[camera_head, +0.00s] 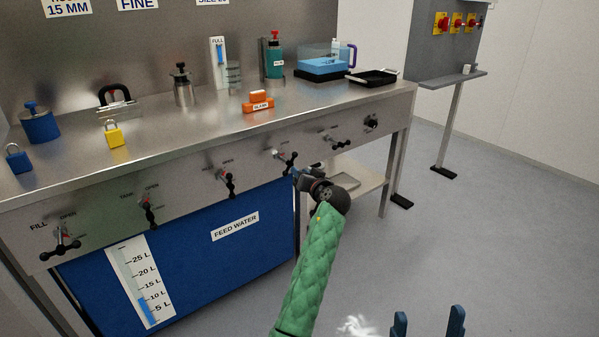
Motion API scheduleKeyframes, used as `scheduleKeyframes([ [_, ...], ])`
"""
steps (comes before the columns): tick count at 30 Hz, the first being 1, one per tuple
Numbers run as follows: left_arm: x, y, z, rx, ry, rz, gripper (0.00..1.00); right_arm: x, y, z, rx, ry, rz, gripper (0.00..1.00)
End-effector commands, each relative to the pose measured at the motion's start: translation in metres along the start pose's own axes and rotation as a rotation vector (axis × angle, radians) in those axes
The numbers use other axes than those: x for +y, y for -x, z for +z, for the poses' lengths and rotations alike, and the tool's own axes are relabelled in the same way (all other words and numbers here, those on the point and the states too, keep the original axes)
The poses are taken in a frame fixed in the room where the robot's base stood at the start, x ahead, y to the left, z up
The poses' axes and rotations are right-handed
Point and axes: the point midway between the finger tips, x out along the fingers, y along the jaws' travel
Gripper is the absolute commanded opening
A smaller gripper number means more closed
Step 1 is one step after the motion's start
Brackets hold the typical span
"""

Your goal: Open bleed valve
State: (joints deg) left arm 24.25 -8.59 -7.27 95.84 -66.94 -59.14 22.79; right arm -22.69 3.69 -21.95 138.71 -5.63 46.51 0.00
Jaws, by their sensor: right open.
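Several black valve handles line the front panel of the steel bench, the leftmost being the fill valve (62,240). Most labels are too small to read, so I cannot tell which is the bleed valve. My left gripper (291,169), on the green-sleeved arm, is at the valve handle (284,156) right of the panel's middle. Its fingers overlap that handle in the view; whether they grip it is too small to tell. Another handle (337,143) and a round black knob (371,123) are further right. My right gripper (428,325) shows two blue fingertips, apart and empty, at the bottom edge.
The bench top (190,130) holds padlocks, an orange block (258,103), a green bottle (274,60) and a black tray (372,77). A blue feed water tank (200,265) is below the panel. A side stand (445,80) is at right. The floor at right is clear.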

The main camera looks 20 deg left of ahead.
Motion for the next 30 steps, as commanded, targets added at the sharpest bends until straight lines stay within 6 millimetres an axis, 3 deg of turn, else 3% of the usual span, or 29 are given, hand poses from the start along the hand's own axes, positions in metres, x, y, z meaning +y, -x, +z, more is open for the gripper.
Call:
scheduleKeyframes([
  [9,-0.0002,0.0127,-0.0007,0.0,0.001,0.0,0.29,0.0,-0.0015,-0.0005,0.0,0.0,0.0,0.64],
  [30,-0.0012,0.0113,-0.0009,0.001,0.001,0.001,0.29,0.0,-0.0012,-0.0004,0.0,0.0,0.0,0.64],
])
